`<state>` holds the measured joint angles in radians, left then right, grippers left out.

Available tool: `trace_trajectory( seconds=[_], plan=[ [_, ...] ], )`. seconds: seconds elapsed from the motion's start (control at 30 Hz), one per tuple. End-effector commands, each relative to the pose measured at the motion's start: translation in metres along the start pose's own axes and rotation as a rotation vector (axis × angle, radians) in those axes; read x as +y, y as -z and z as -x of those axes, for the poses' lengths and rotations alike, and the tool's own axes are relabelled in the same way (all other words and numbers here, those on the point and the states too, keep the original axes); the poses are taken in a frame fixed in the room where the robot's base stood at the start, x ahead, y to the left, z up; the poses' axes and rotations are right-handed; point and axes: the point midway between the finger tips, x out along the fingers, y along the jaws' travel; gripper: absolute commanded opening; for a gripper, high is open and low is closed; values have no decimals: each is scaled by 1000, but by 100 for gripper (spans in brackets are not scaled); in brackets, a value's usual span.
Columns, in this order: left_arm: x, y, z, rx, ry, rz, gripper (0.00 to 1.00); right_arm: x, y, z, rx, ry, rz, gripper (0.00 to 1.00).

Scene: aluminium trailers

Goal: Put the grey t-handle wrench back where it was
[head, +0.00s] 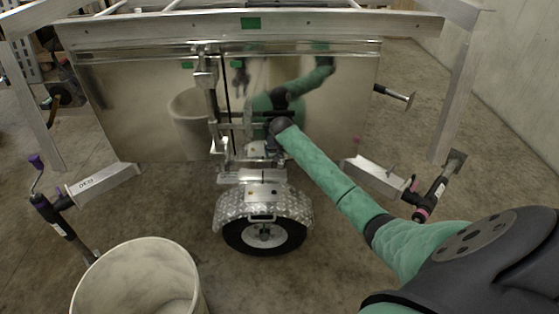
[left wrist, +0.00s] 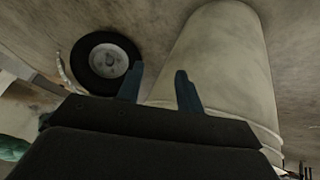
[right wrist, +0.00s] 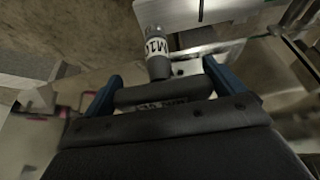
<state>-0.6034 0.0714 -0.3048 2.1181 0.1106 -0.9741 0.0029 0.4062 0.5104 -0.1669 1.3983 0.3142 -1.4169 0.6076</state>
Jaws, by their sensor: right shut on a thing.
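The grey t-handle wrench (right wrist: 157,66) shows in the right wrist view, its crossbar between the blue fingers of my right gripper (right wrist: 162,88), which is shut on it. A label beginning "M1" is on its stem, which points away from the gripper toward a pale metal part. I cannot tell whether the stem touches that part. In the head view my right gripper (head: 266,123) is in front of the trailer's shiny panel (head: 135,115), above the wheel; the wrench cannot be made out there. My left gripper (left wrist: 157,86) is open and empty in the left wrist view, near a pale bin.
The pale round bin (head: 137,280) stands at the front left and also shows in the left wrist view (left wrist: 222,62). The trailer wheel (head: 264,236) sits under a chequered fender (head: 262,205). Jack legs (head: 56,218) and (head: 432,195) stick out at either side.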

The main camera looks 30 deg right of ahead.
Motion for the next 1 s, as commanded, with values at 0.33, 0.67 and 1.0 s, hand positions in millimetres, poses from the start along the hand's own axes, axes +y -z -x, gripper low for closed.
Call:
trace_trajectory(
  seconds=[0.33,0.67,1.0],
  plan=[
    [1,-1,2,-7,-1,0,36,-6,-3,-21,0,-1,0,53],
    [2,6,10,-2,-2,-1,36,-6,-12,-42,2,1,0,53],
    [2,5,10,-15,-1,-2,36,-6,-14,-45,0,0,0,100]
  ],
)
